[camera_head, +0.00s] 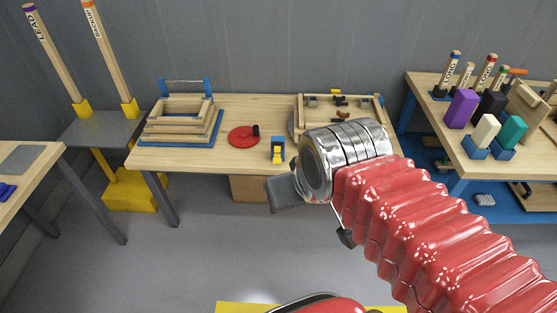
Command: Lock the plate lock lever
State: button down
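No part is labelled as the plate lock lever, so I cannot tell for sure which it is. A round red plate (242,137) with a short black upright knob (256,130) lies on the middle wooden table. My gripper (284,194) shows only in part, as a grey piece below the chrome wrist, in front of the table edge and apart from the block in the picture. The wrist hides its fingertips.
A stepped wooden frame on a blue base (182,140) stands left on the table (210,158). A wooden tray (379,118) with dark parts is partly behind my wrist. The right table (440,148) holds coloured blocks and labelled sticks. Two tall posts stand on a grey stand (103,129) at left.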

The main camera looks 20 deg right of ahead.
aim_at(277, 159)
jog(key=u, duration=0.35)
jog(key=i, duration=1)
jog(key=u, duration=0.05)
